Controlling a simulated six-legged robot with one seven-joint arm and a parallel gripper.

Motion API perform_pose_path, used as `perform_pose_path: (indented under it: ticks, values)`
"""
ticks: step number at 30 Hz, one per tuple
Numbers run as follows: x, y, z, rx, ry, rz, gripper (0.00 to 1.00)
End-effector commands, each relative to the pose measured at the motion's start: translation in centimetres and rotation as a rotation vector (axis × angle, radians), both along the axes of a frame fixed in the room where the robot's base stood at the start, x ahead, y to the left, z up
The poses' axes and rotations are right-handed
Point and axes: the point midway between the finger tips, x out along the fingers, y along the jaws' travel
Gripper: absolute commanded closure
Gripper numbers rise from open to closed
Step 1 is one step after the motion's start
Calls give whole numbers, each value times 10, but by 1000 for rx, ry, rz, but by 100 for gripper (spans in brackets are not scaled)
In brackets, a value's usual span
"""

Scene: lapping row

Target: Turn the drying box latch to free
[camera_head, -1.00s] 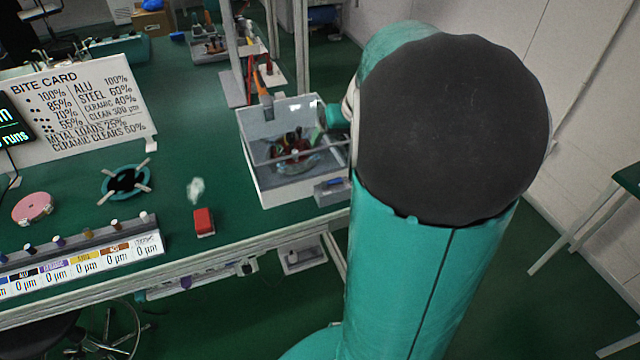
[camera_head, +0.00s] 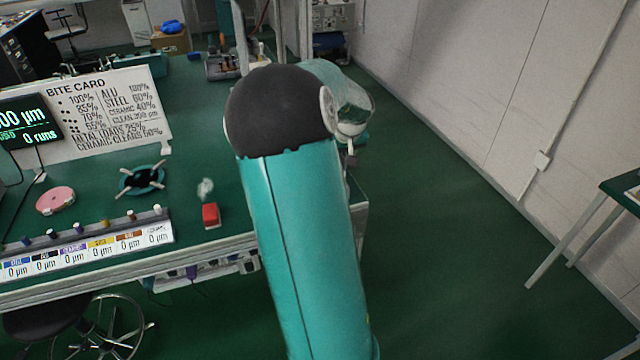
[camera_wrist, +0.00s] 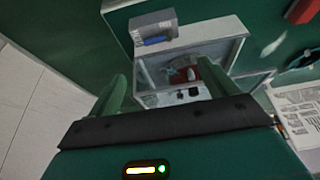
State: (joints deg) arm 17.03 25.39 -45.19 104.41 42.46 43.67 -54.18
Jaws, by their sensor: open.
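The drying box shows in the wrist view as a white open-topped box (camera_wrist: 241,46) with clear panels and dark and red items inside. A small grey block with a blue bar (camera_wrist: 155,40), which looks like the latch, sits at its upper left corner in that view. I cannot tell how the bar is turned. My gripper (camera_wrist: 166,72) is open, its two green fingers apart and empty. The fingers point towards the box, with the blue bar beyond them; no contact shows.
On the green bench are a red block (camera_head: 210,215), a teal ring (camera_head: 142,180), a pink disc (camera_head: 55,200), a labelled rack (camera_head: 88,250) and the bite card board (camera_head: 110,110). Green floor is clear right of the bench. A side table (camera_head: 622,192) stands at far right.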

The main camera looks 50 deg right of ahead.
Motion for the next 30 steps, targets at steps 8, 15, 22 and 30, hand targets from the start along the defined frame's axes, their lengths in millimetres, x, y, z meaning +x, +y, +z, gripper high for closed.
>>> perform_pose_path:
  ticks: [8, 15, 22, 30]
  values:
    - [-1, -16, -15, -7, 7, -16, 16]
    - [13, -25, -57, -5, 9, -18, 16]
    - [28, -32, -98, -5, 9, -15, 16]
    - [39, -36, -126, -7, 5, -13, 16]
